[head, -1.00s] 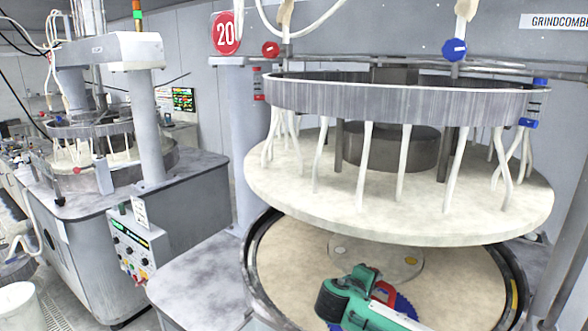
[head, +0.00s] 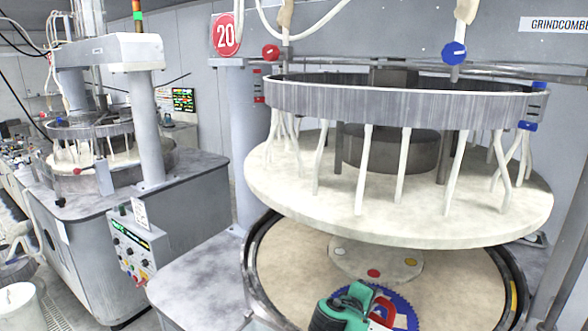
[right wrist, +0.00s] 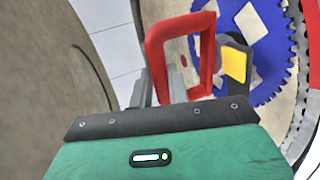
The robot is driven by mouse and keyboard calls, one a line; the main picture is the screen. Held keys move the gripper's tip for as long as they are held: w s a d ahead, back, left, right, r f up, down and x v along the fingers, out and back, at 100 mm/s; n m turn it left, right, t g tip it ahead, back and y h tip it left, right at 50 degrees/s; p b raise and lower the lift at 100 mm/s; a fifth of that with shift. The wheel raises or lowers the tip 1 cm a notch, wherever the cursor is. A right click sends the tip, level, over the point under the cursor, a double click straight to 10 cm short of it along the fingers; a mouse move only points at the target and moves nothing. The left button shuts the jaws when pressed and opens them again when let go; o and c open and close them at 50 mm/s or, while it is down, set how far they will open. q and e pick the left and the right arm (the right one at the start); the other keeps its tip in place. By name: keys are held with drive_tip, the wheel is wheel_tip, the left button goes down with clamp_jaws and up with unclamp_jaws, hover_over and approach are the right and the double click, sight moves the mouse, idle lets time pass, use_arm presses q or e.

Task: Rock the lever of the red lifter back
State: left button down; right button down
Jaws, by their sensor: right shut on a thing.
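The red lifter (right wrist: 208,50) shows in the right wrist view as a red frame-shaped handle beside a dark part with a yellow block (right wrist: 234,65). The blue toothed disc (right wrist: 262,42) with pale diamond-shaped openings is beside it. My right gripper (right wrist: 160,88) is shut on the red lifter, its grey fingers at the near side of the red frame. In the head view the lifter (head: 382,312) and blue disc (head: 405,308) sit low on the lower platen (head: 290,278), partly hidden by my green right gripper (head: 343,308). My left gripper is not in view.
The upper platen (head: 300,185), with several white hoses, hangs above the lower platen. A dark rim (head: 253,285) surrounds the lower platen. A second machine (head: 80,225) with a control panel (head: 130,248) stands at left. The lower platen's left part is clear.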

drive_tip(key=s+a, duration=0.3)
drive_tip(key=s, duration=0.7)
drive_tip(key=s+a, duration=0.3)
drive_tip(key=s, duration=0.7)
drive_tip(key=shift+s+r, duration=0.15)
drive_tip(key=shift+s, duration=0.05)
idle(2.1)
